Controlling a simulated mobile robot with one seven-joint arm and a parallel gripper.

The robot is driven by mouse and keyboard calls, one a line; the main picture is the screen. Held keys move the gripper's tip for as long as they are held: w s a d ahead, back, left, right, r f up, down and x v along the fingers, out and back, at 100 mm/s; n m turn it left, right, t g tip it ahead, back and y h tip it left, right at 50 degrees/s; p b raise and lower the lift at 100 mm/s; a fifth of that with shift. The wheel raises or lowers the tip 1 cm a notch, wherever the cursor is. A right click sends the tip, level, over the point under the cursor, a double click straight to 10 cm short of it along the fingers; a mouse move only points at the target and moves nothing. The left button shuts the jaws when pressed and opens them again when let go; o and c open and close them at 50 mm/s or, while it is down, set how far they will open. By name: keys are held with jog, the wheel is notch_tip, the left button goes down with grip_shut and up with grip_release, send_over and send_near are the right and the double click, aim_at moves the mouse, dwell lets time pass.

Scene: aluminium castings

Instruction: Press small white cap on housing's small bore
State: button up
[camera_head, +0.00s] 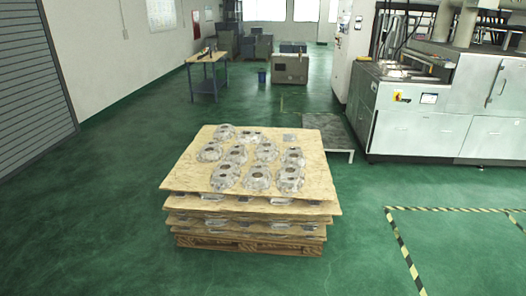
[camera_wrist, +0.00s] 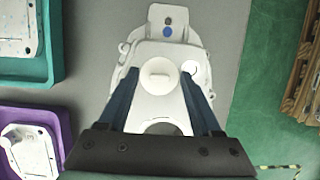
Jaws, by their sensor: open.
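In the wrist view, a pale metal housing (camera_wrist: 150,107) lies below my gripper on a grey surface. A round white cap with a raised bar (camera_wrist: 158,75) sits on the housing. A smaller white disc (camera_wrist: 190,67) shows to its right, near the right fingertip; I cannot tell whether it is the small cap or the small bore. A dark round opening (camera_wrist: 163,128) shows nearer the wrist, partly hidden by my gripper. My gripper (camera_wrist: 158,72) is open, its blue fingers on either side of the larger cap with gaps between. The head view does not show my gripper.
In the wrist view, a teal tray (camera_wrist: 56,45) and a purple tray (camera_wrist: 70,122) hold pale parts at left. A wooden pallet (camera_wrist: 301,75) stands at right beyond green floor. In the head view, castings (camera_head: 258,177) lie on a stacked pallet (camera_head: 190,190), with machines behind right.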

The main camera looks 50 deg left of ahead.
jog(key=b+v, duration=0.1)
jog(key=v, duration=1.2)
dwell(0.4)
